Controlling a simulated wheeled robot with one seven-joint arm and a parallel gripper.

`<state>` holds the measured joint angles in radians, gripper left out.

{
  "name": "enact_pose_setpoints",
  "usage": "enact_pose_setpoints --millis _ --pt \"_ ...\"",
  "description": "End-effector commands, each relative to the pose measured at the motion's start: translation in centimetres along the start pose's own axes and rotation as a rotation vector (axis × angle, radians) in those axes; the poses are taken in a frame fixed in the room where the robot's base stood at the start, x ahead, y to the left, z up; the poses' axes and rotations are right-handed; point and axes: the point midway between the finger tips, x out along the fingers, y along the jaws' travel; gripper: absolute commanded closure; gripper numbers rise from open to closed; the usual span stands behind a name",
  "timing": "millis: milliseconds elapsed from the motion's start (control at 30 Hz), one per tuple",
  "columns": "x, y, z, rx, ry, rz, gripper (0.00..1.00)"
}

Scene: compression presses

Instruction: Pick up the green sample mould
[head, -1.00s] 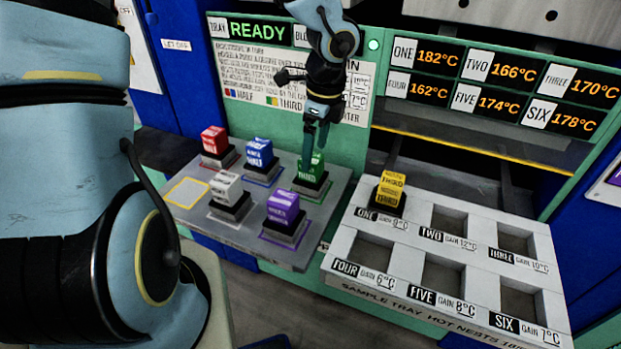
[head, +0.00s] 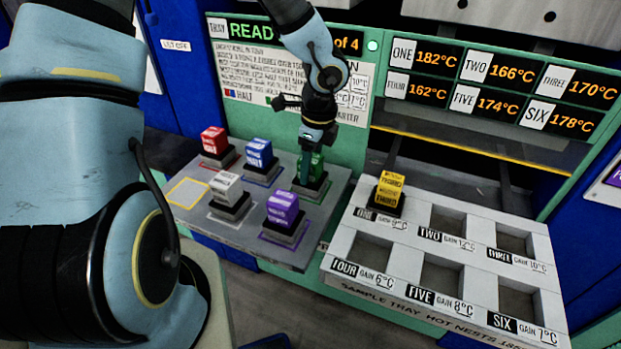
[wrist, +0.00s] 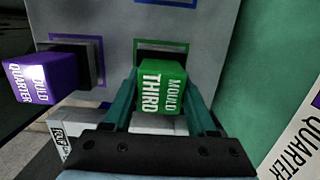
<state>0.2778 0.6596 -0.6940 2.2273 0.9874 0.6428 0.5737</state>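The green sample mould (head: 316,170) stands upright on a dark base inside its green outline on the grey shelf (head: 232,240). In the wrist view the green mould (wrist: 162,86) shows white lettering reading "THIRD" and "MOULD". My gripper (head: 308,168) is lowered over it from above. In the wrist view my gripper's two teal fingers (wrist: 162,100) stand on either side of the mould, apart from each other. A narrow gap seems to show beside the mould, and contact cannot be made out clearly. The mould's lower part is partly hidden.
Red (head: 214,141), blue (head: 259,153), white (head: 227,188) and purple (head: 283,208) moulds stand close by on the shelf. A yellow mould (head: 389,189) sits in nest ONE of the white sample tray (head: 400,262); the other nests are empty. A green panel (head: 345,150) rises behind the shelf.

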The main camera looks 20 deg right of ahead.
Motion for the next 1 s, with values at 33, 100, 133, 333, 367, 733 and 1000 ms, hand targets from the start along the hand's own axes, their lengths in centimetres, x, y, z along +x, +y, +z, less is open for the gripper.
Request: enact_pose_setpoints --millis 33,100,133,333,367,733,1000 --pt "-0.01 -0.02 0.01 0.0 0.0 0.0 0.5" --pt "-0.01 -0.02 0.01 0.0 0.0 0.0 0.58" --pt "-0.01 -0.02 0.01 0.0 0.0 0.0 0.61" --pt "-0.02 -0.03 0.01 0.0 0.0 -0.001 0.84" --pt "-0.02 -0.03 0.01 0.0 0.0 -0.001 0.87" --pt "-0.03 -0.04 0.01 0.0 0.0 -0.001 1.0" --pt "-0.12 -0.09 0.01 0.0 0.0 -0.002 1.0"
